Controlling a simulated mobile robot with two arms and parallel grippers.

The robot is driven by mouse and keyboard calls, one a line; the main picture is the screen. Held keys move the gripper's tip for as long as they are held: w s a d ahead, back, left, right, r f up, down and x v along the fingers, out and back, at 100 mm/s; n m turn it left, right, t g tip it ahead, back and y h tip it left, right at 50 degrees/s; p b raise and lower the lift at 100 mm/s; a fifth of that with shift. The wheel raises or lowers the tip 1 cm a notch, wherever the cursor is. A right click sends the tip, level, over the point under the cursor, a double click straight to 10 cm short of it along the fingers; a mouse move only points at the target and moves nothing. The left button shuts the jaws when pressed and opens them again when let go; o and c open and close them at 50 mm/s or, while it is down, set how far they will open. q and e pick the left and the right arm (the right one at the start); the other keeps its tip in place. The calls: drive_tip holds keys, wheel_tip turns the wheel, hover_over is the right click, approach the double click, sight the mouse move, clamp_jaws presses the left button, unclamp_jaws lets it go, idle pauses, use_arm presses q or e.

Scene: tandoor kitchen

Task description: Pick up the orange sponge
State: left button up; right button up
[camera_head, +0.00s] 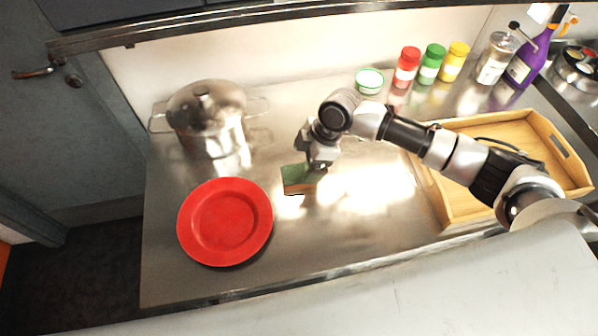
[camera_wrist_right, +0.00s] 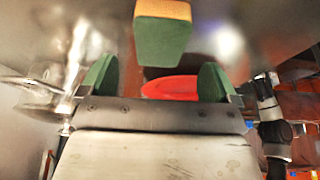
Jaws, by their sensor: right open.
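The sponge (camera_head: 296,178) is on the steel counter (camera_head: 345,235), right of the red plate. It has a green face and an orange layer; in the right wrist view the sponge (camera_wrist_right: 163,32) shows its orange edge and green side. My right gripper (camera_head: 316,163) is just above and beside it, partly hiding its right end. In the right wrist view its two green-padded fingers (camera_wrist_right: 157,80) are wide apart with nothing between them. The sponge appears ahead of the fingertips, roughly centred. I cannot tell whether a finger touches it. My left gripper is not in view.
A red plate (camera_head: 225,222) lies left of the sponge. A steel pot (camera_head: 207,107) stands behind it. A wooden tray (camera_head: 548,150) is on the right, under my right arm. A small bowl (camera_head: 369,80) and several colored-lid jars (camera_head: 429,65) line the back. The front middle counter is clear.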

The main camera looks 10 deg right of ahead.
sight(300, 172)
drive_tip(key=p+x, duration=0.2)
drive_tip(key=x, duration=0.3)
drive_tip(key=shift+d, duration=0.15)
drive_tip(key=shift+f, duration=0.3)
drive_tip(key=shift+c, duration=0.6)
drive_tip(key=c, duration=0.9)
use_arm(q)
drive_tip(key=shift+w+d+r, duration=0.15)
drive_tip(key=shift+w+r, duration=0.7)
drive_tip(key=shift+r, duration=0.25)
use_arm(e)
drive_tip(key=shift+o, duration=0.2)
drive_tip(key=shift+w+r, duration=0.1)
